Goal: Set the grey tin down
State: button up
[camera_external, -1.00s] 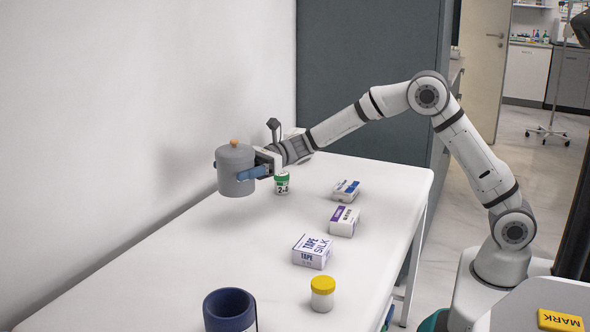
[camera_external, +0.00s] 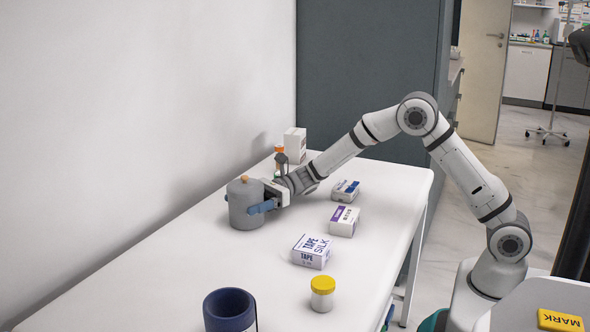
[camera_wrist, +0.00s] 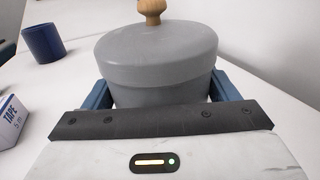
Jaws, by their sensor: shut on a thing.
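The grey tin (camera_external: 246,206) is a round lidded pot with a wooden knob, upright at the left side of the white table (camera_external: 200,270). Its base appears to be at or very near the table top; I cannot tell if it touches. My gripper (camera_external: 262,206) is shut on the tin, with a blue finger on each side of its body. In the wrist view the tin (camera_wrist: 158,62) fills the upper middle, between the blue fingers (camera_wrist: 165,92). The tin's lower part is hidden there by my gripper's body.
A dark blue cup (camera_external: 229,312) and a yellow-lidded jar (camera_external: 322,293) stand at the front. A silk tape box (camera_external: 311,251) and two small boxes, one purple-marked (camera_external: 344,221) and one blue (camera_external: 346,190), line the right. A white box (camera_external: 295,145) and an orange-capped bottle (camera_external: 281,158) are behind my wrist.

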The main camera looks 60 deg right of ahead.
jog(key=shift+f, duration=0.1)
jog(key=o, duration=1)
jog(key=shift+o, duration=0.2)
jog(key=shift+r, duration=0.3)
jog(key=p+v, duration=0.1)
jog(key=v, duration=0.4)
jog(key=shift+p, duration=0.3)
notch_tip(320, 180, up, 7)
jog(key=shift+f+p, duration=0.1)
jog(key=shift+p, duration=0.95)
